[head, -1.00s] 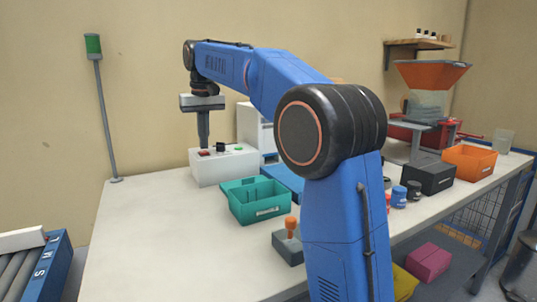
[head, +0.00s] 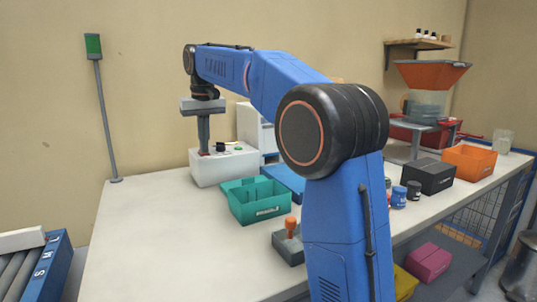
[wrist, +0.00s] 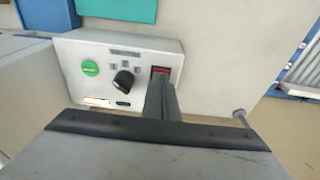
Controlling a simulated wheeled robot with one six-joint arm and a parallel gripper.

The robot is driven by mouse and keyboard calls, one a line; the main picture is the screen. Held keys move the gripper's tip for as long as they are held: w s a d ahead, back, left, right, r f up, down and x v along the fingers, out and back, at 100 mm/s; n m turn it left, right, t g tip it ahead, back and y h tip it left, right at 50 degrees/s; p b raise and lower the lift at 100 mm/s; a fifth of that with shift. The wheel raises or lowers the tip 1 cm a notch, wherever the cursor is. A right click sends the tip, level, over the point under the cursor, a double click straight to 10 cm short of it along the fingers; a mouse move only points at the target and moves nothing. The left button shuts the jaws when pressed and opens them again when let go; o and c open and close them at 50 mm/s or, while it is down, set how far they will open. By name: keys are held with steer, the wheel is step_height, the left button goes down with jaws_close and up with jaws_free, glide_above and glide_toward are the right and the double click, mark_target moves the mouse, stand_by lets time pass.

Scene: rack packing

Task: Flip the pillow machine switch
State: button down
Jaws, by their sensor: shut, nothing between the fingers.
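The pillow machine's white control box (head: 237,168) stands on the table near the back wall. In the wrist view its top (wrist: 150,52) carries a red rocker switch (wrist: 161,70), a black knob (wrist: 123,80) and a green button (wrist: 90,68). My gripper (head: 204,150) points down at the left end of the box, over the red switch. Its fingers are shut and empty. In the wrist view the fingertips (wrist: 160,82) cover part of the red switch; they look at or very close to it. I cannot tell which way the switch is set.
A teal bin (head: 258,205) stands in front of the box. A grey block with an orange knob (head: 290,228) is nearer. A green-topped pole (head: 103,110) stands at the left. The table's left front is clear.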

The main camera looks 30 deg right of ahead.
step_height(320, 180, up, 7)
stand_by(0.9)
stand_by(0.5)
